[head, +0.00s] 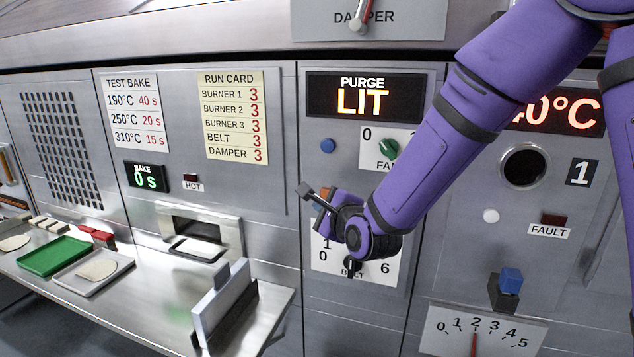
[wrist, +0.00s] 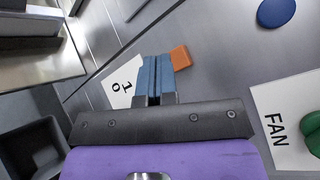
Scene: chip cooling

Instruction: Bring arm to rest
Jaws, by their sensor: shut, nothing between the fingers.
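My purple arm reaches in from the upper right in the head view. My gripper (head: 316,196) is in front of the control panel, just above the belt dial plate (head: 388,272). In the wrist view the blue fingers of my gripper (wrist: 156,62) are together with nothing between them. An orange block-shaped button (wrist: 181,57) shows just beside the fingertips. I cannot tell from these views whether the fingers touch it. My forearm hides part of the fan plate and of the belt plate.
Above are a blue button (head: 328,146), the green fan knob (head: 389,148) and a display reading PURGE LIT (head: 364,98). At lower left a steel shelf (head: 150,290) holds a green tray (head: 55,256) and a grey tray (head: 68,282) with a pale disc. A blue-topped lever (head: 511,281) stands at right.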

